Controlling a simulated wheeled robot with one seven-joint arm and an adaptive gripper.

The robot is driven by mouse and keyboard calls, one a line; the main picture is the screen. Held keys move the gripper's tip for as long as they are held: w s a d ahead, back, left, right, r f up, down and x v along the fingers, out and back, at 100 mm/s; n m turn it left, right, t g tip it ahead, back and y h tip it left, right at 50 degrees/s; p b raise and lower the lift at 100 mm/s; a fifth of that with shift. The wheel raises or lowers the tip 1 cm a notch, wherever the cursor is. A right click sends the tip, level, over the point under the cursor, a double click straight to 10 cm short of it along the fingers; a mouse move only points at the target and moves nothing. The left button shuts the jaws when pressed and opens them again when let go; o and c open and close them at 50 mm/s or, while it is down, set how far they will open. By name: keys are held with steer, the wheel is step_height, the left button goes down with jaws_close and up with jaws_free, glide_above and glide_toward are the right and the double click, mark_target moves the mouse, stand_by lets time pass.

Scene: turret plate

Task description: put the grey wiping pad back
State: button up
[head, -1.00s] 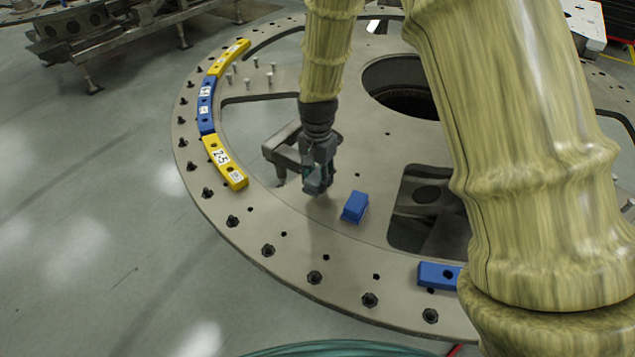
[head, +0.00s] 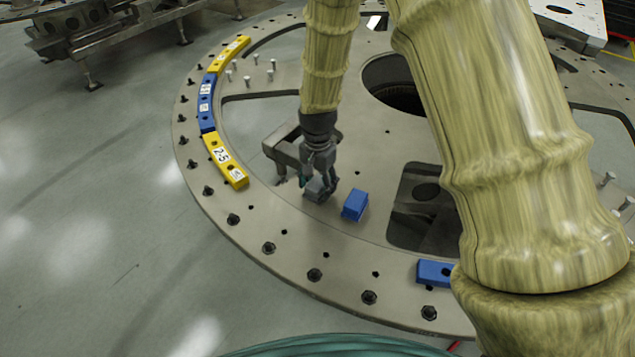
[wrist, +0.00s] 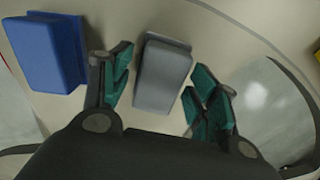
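The grey wiping pad (head: 319,191) is a small grey block, seen on the plate just under my gripper. In the wrist view the pad (wrist: 162,73) lies between the two teal-faced fingers, with a gap on each side. My gripper (head: 319,180) is open around or just above the pad; the exact finger height is hard to tell. It also shows in the wrist view (wrist: 163,88). A blue block (head: 355,205) sits to the right of the pad in the head view, and on the left in the wrist view (wrist: 45,52).
The large round plate (head: 300,240) has bolts along its rim. Yellow (head: 225,161) and blue (head: 206,104) numbered segments line its left edge. Another blue segment (head: 434,272) lies at the front right. Openings cut the plate, and several upright pins (head: 247,81) stand at the upper left.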

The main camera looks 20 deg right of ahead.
mark_target(317, 182)
step_height(317, 182, up, 12)
steer(key=b, duration=0.2)
steer(key=shift+r+b, duration=0.15)
steer(key=shift+b, duration=0.25)
stand_by(0.4)
